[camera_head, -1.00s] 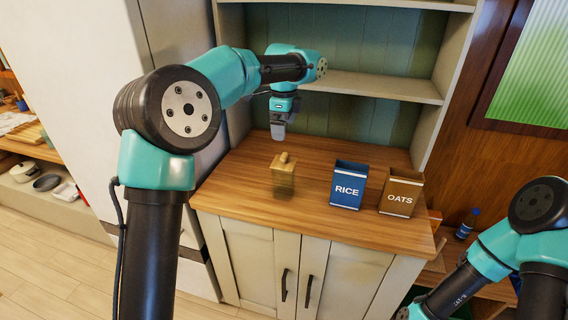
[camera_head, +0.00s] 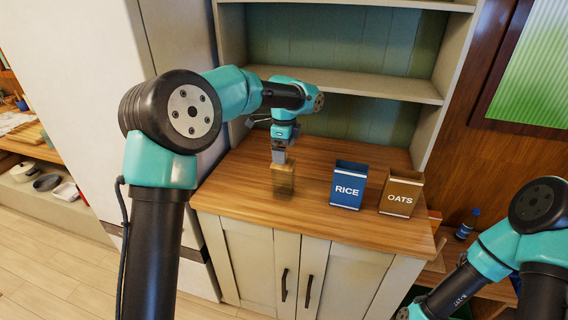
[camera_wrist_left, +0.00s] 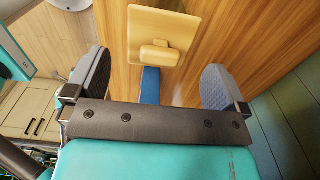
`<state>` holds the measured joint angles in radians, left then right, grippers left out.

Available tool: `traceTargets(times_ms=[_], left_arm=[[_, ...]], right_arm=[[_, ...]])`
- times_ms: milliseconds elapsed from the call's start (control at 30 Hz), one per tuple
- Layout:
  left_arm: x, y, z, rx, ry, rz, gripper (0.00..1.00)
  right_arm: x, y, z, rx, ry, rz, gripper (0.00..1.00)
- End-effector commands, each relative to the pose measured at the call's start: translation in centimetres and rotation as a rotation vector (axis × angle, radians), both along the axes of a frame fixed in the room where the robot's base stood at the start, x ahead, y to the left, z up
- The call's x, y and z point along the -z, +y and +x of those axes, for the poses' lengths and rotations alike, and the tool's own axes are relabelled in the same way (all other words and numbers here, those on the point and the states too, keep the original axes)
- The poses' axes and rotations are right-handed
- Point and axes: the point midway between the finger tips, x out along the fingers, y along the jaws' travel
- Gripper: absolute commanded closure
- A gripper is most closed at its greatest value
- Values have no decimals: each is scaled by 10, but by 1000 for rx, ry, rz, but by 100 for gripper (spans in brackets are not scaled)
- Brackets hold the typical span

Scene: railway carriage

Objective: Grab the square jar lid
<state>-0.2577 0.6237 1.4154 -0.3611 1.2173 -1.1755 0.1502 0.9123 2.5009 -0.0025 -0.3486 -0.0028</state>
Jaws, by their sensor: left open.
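The square jar lid (camera_wrist_left: 175,28) is tan wood with a block-like knob on top. It sits on a see-through brownish square jar (camera_head: 284,182) on the wooden counter. My left gripper (camera_head: 279,154) points down right over the jar and hides much of the lid in the head view. In the left wrist view the left gripper (camera_wrist_left: 154,66) is open, its two grey pads wide apart. The knob shows between and a little beyond the pads, and nothing is held. My right arm shows at the lower right of the head view; its gripper is out of sight.
A blue RICE box (camera_head: 348,186) and a brown OATS box (camera_head: 401,192) stand to the right of the jar on the counter (camera_head: 250,206). A shelf (camera_head: 370,87) runs behind and above. The counter between jar and RICE box is clear.

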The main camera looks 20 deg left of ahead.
Motion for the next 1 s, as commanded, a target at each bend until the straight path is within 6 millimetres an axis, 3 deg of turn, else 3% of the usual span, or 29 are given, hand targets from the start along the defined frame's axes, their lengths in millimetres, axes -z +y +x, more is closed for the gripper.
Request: traceTargets(times_ms=[267,767,1000], left_arm=[[35,0,0,-1,2,1,0],[37,0,0,-1,0,0,0],[37,0,0,-1,0,0,21]], right_arm=[[0,0,0,0,0,0,57],[0,0,0,0,0,0,57],[0,0,0,0,0,0,57]])
